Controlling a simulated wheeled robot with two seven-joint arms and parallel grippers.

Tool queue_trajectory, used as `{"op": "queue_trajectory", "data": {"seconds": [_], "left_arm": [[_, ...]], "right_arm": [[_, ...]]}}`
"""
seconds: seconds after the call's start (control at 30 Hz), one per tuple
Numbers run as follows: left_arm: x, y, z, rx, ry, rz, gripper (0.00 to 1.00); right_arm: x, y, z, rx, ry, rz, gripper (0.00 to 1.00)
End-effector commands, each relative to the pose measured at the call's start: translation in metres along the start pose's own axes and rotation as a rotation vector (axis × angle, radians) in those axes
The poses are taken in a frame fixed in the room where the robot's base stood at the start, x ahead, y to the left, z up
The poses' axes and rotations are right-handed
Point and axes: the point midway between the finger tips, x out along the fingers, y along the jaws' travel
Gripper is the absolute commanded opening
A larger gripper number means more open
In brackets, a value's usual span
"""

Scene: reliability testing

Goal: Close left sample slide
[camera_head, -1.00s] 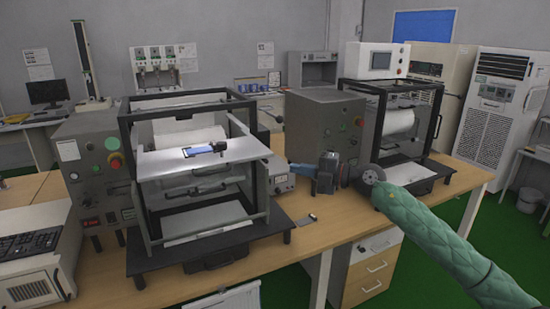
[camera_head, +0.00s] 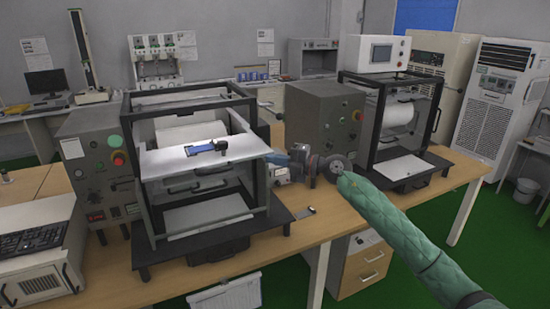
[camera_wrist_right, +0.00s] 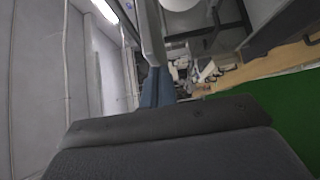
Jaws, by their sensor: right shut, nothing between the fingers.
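The left sample slide (camera_head: 165,163) is a white plate that sticks out from the front of the left black-framed machine (camera_head: 130,118). A small blue and black sample (camera_head: 205,147) lies on it. My right gripper (camera_head: 270,157), with blue fingers, is shut and empty near the right front corner of the slide. I cannot tell whether it touches the slide. In the right wrist view the blue fingers (camera_wrist_right: 157,88) are together beside a pale grey upright part. My left gripper is not in view.
A second framed machine (camera_head: 436,100) stands at the right with its white plate (camera_head: 405,167) low inside. A grey control box (camera_head: 310,120) stands between the machines.

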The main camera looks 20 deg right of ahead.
Motion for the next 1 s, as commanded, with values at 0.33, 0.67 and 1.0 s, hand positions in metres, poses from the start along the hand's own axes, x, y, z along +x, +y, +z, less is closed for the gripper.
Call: {"op": "queue_trajectory", "data": {"seconds": [0.33,0.67,1.0], "left_arm": [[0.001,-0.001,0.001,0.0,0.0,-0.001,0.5],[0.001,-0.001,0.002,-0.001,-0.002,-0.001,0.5],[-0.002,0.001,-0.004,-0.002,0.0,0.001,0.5]], "right_arm": [[0.001,0.0,0.0,0.0,0.0,0.0,0.0],[0.017,0.002,0.016,0.001,0.0,0.002,0.0],[0.07,0.001,0.07,0.001,-0.001,0.003,0.0]]}}
